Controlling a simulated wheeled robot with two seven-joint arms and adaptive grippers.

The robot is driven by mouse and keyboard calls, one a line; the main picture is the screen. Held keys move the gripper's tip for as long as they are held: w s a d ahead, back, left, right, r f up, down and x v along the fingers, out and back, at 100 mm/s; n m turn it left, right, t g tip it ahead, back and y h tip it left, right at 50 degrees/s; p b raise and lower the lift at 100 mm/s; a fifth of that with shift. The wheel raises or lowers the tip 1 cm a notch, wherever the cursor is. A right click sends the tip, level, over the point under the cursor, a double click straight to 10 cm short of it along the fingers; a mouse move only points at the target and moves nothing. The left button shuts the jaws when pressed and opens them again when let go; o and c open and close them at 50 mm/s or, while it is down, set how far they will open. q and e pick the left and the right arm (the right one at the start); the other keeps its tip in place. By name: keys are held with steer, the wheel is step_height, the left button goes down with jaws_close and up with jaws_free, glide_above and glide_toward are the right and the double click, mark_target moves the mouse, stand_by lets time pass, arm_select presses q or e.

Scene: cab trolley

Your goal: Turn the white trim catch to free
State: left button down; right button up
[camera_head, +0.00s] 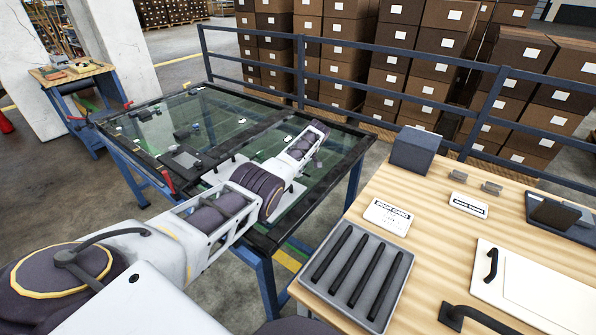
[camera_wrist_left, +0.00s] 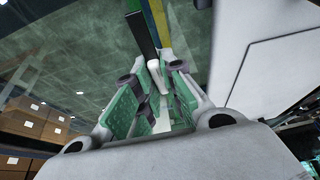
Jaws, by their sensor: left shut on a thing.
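A white trim catch (camera_wrist_left: 154,70) shows in the left wrist view as a small pale lever beside a black strip and a yellow strip. My left gripper (camera_wrist_left: 154,90), with green-padded fingers, is closed around it. In the head view my left arm reaches over the dark-framed glass panel (camera_head: 225,117); the fingertips and the held catch are hard to make out there. The catch's exact angle cannot be told. My right gripper is not in view.
A wooden table (camera_head: 440,200) at the right bears a grey tray (camera_head: 398,277) of black rods, door cards (camera_head: 388,217) and a white panel with black handles (camera_head: 540,285). A blue railing (camera_head: 400,57) and stacked boxes stand behind. A small workbench (camera_head: 70,72) stands far left.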

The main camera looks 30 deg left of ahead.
arm_select(q)
steer(key=c, duration=1.5)
jaws_free()
steer(key=shift+r, duration=0.15)
steer(key=shift+d+r, duration=0.1)
steer(key=shift+v, duration=5.8)
